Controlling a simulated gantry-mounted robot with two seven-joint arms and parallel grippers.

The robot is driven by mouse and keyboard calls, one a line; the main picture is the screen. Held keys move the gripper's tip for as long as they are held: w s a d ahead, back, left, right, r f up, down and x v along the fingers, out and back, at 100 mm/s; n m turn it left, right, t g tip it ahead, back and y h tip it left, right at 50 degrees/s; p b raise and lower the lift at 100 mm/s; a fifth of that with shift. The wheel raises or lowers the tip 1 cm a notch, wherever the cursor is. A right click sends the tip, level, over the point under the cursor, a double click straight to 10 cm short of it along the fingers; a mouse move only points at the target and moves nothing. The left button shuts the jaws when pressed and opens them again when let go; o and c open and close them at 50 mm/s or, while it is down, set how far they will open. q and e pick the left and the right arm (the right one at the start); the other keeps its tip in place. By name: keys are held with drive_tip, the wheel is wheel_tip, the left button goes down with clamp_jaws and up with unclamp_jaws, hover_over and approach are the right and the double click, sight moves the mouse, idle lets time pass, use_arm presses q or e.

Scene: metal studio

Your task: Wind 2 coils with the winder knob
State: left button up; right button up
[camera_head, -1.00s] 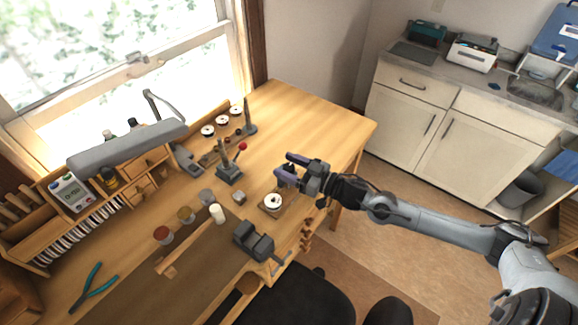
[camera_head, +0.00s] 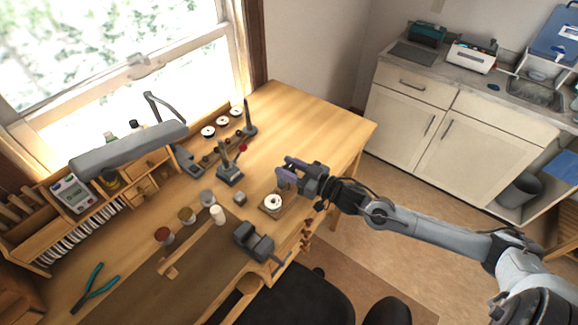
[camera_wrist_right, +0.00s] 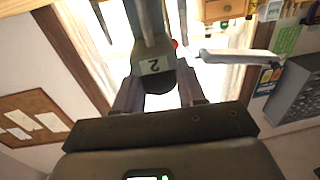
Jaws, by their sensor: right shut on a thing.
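My right gripper (camera_head: 288,171) is above the right part of the workbench, just behind a white round coil spool (camera_head: 273,202) on a small wooden base. In the right wrist view its two fingers (camera_wrist_right: 160,97) are shut on a dark rounded part (camera_wrist_right: 160,80), which looks like the winder knob. Beside the knob, a grey upright (camera_wrist_right: 147,25) carries a pale plate with an upside-down "2" (camera_wrist_right: 154,65). The fingers hide most of the knob in the head view. My left gripper is not in view.
A grey stand (camera_head: 230,172) with a red-tipped lever is left of the gripper. A grey vise (camera_head: 255,241) sits at the front edge. Jars, a lamp (camera_head: 130,147) and pliers (camera_head: 93,290) are farther left. The bench's back right (camera_head: 310,115) is clear.

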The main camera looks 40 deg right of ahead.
drive_tip(key=m+h+p, duration=0.2)
drive_tip(key=h, duration=0.1)
drive_tip(key=shift+r+t, duration=0.2)
drive_tip(key=shift+t, duration=0.2)
drive_tip(key=m+h+p, duration=0.1)
drive_tip(key=m+h, duration=0.2)
drive_tip(key=h, duration=0.1)
drive_tip(key=shift+a+f, duration=0.1)
drive_tip(key=m+g+h, duration=0.1)
drive_tip(key=m+h, duration=0.1)
drive_tip(key=h, duration=0.1)
drive_tip(key=m+g+h+p, duration=0.1)
drive_tip(key=m+h, duration=0.1)
drive_tip(key=h, duration=0.1)
drive_tip(key=shift+h+p, duration=0.3)
drive_tip(key=shift+f+m+g+h, duration=0.1)
drive_tip(key=shift+m+g+h, duration=1.25)
drive_tip(key=shift+h, duration=0.45)
drive_tip(key=o, duration=1)
drive_tip(key=shift+c, duration=0.2)
